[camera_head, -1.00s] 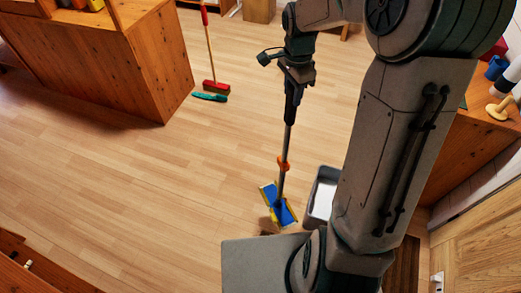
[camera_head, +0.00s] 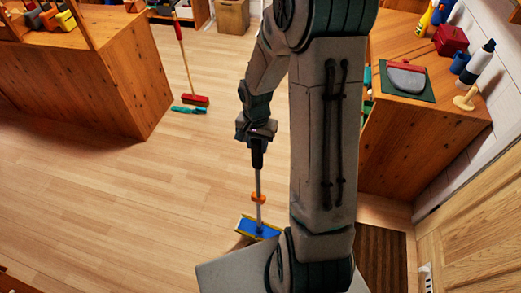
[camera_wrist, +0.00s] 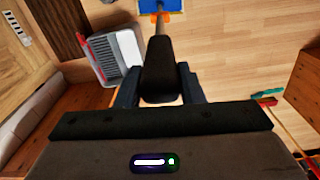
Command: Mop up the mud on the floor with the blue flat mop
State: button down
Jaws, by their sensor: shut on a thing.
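The blue flat mop (camera_head: 258,228) has a blue pad with yellow edges, a grey pole and an orange collar. My gripper (camera_head: 257,140) is shut on the mop's dark handle top, with the pole hanging down nearly upright. The mop head is at floor level, partly hidden by my own body; I cannot tell if it presses on the floor. In the wrist view the dark handle (camera_wrist: 160,65) sits between my fingers, with the blue pad (camera_wrist: 158,5) cut off at the top edge. A small brown patch (camera_head: 242,243), perhaps mud, shows beside the mop head.
A wooden counter (camera_head: 95,75) is at left, with a red broom (camera_head: 195,100) and teal brush (camera_head: 187,110) nearby. A wooden desk (camera_head: 425,140) is at right. Floor at left is clear.

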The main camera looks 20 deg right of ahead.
aim_at(260, 170)
jog(key=shift+n, duration=0.6)
jog(key=shift+s+d+f+b, duration=0.1)
jog(key=shift+s+f+b, duration=0.3)
jog(key=shift+f, duration=0.6)
jog(key=shift+s+d+f+b, duration=0.1)
jog(key=shift+f+b, duration=0.45)
jog(key=shift+f, duration=0.5)
jog(key=shift+s+d+f+b, duration=0.1)
jog(key=shift+s+f+b, duration=0.3)
jog(key=shift+f, duration=0.6)
jog(key=shift+w, duration=0.1)
jog(key=shift+a+r, duration=0.1)
